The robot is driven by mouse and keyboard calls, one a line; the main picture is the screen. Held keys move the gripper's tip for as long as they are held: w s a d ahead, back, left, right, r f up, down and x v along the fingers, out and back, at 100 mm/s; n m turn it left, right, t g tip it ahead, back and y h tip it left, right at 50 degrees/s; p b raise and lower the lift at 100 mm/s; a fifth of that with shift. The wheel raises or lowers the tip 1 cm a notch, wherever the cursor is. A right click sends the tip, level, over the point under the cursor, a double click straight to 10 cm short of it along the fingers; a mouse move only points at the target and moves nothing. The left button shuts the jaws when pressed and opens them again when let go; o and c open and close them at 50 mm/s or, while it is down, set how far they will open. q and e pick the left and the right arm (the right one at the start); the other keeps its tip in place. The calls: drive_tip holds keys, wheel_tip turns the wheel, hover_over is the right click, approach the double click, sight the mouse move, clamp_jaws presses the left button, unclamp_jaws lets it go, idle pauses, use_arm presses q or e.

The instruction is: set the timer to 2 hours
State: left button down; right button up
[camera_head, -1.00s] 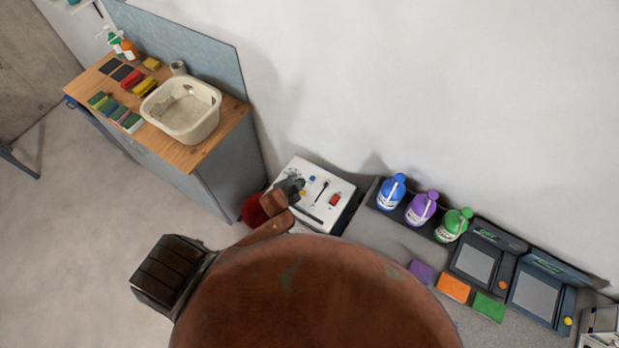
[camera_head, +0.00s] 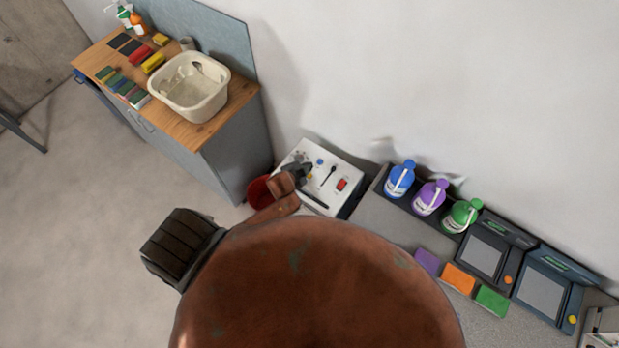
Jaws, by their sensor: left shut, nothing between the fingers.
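A white control panel (camera_head: 343,172) stands against the wall, just right of the wooden-topped cabinet. Its face carries a small blue button, a black lever (camera_head: 329,175), a red switch (camera_head: 342,184) and a dark bar along its near edge. Some small marks show at its far left corner, partly covered by my left gripper. I cannot make out the timer's dial or its setting. My left gripper (camera_head: 306,170) is shut and empty, over the left part of the panel; I cannot tell whether it touches. A small yellow part shows beside its tips. My right gripper is not in view.
A red round container (camera_head: 259,190) stands left of the panel. A wooden-topped cabinet (camera_head: 197,137) with a cream basin (camera_head: 222,96) is further left. Blue (camera_head: 399,181), purple (camera_head: 430,198) and green (camera_head: 461,217) bottles stand right. My brown arm hides the foreground.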

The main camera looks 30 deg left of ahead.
sight(308, 177)
use_arm(q)
wheel_tip(308, 177, down, 4)
drive_tip(key=b, duration=0.3)
drive_tip(key=shift+f+b, duration=0.4)
drive_tip(key=shift+f, duration=0.25)
idle(0.6)
drive_tip(key=shift+f, duration=0.4)
drive_tip(key=shift+f+b, duration=0.3)
drive_tip(key=shift+f, duration=0.2)
idle(0.7)
idle(0.3)
drive_tip(key=shift+r+p, duration=0.95)
drive_tip(key=shift+p, duration=0.1)
